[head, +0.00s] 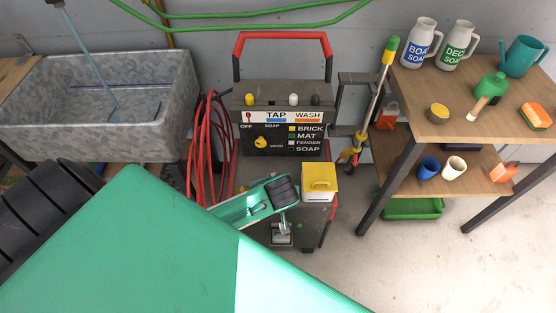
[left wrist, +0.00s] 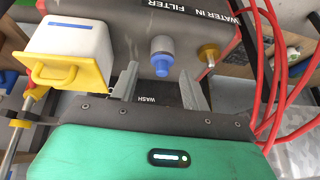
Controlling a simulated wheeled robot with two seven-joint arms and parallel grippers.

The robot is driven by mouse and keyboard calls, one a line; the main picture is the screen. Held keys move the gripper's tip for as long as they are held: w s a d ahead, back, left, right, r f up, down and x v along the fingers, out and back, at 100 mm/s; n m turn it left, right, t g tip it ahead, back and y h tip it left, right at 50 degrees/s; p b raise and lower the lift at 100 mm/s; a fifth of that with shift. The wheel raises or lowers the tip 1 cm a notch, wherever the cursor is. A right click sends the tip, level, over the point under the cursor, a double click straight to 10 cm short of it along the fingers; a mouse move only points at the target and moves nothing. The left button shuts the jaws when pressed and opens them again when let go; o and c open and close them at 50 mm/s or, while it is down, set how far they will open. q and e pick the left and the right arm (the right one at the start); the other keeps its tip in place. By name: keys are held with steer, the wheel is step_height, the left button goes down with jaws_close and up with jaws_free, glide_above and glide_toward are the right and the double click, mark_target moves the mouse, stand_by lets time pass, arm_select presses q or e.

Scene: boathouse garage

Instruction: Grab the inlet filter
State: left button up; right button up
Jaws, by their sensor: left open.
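The washer unit (head: 283,135) stands in the middle of the head view. In the left wrist view, its panel has a "WATER IN FILTER" label with a grey fitting with a blue end (left wrist: 162,58) and a brass fitting (left wrist: 208,52) below it. A white box with a yellow top and handle (head: 320,180) is beside my gripper; it also shows at the left of the wrist view (left wrist: 70,50). I cannot tell for certain which is the inlet filter. My left gripper (left wrist: 160,90) is open and empty, its fingers pointing towards the blue-ended fitting. My right gripper is out of view.
Red hose (head: 207,150) hangs at the unit's left, near a grey sink (head: 120,100). A wooden shelf table (head: 415,85) with jugs and cups stands right. A yellow-and-green tool (head: 378,90) leans between. The floor (head: 440,265) at lower right is clear.

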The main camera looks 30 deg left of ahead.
arm_select(q)
step_height(320, 180, up, 6)
steer(key=n+y, duration=0.1)
steer(key=n, duration=0.1)
steer(key=shift+t, duration=0.3)
steer(key=shift+b+x, duration=0.4)
steer(key=shift+x, duration=6.45)
steer(key=shift+s+d, duration=0.1)
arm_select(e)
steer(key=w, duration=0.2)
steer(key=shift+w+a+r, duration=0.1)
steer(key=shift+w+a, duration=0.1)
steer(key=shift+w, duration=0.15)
arm_select(q)
steer(key=shift+c, duration=0.5)
steer(key=c, duration=0.7)
jaws_close()
steer(key=shift+s, duration=0.1)
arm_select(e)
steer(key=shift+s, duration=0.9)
